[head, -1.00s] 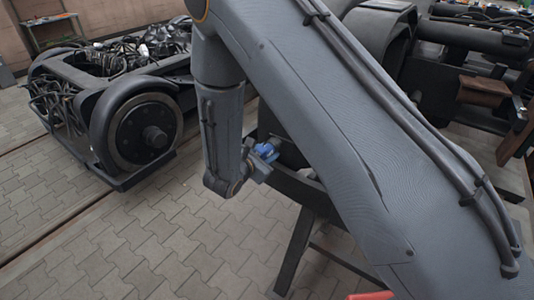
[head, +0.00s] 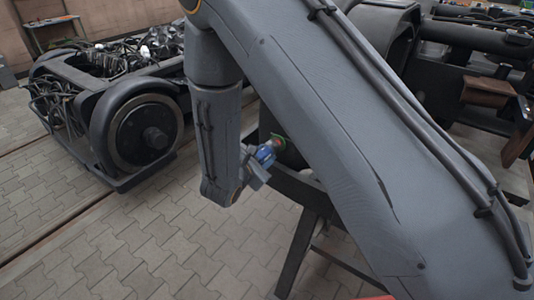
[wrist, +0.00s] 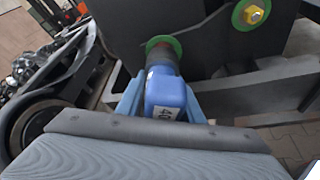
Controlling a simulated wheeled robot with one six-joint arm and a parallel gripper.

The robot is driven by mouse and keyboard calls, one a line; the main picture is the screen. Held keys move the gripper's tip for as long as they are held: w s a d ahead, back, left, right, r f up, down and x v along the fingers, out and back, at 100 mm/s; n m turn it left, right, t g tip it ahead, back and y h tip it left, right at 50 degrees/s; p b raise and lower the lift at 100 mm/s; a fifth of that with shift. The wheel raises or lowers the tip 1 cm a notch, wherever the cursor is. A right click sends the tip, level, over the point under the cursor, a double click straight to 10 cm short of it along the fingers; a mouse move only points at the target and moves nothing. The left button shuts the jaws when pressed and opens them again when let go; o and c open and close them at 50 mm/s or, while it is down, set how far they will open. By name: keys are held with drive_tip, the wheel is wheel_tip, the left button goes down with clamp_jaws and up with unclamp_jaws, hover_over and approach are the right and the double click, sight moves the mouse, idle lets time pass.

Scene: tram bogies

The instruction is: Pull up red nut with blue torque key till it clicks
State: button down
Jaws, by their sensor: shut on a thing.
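My gripper (wrist: 160,98) is shut on the blue torque key (wrist: 165,88), which has a white label reading "40". The key's dark socket end points at a green ring (wrist: 177,44) on the dark bogie frame. A reddish part, seemingly the red nut (wrist: 160,44), shows inside that ring at the socket's tip. The socket partly hides it, and I cannot tell if it is fully seated. In the head view, the key (head: 264,154) and my gripper (head: 255,170) are beside the bogie, with red and green at the key's tip.
A second green ring with a yellow nut (wrist: 254,14) sits to the upper right in the wrist view. Another bogie with a large wheel (head: 143,130) and cables stands at left. A dark stand leg (head: 297,250) is below the work spot. Paved floor is clear at lower left.

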drive_tip(key=shift+s+a, duration=1.3)
drive_tip(key=shift+s, duration=0.3)
drive_tip(key=shift+s, duration=0.1)
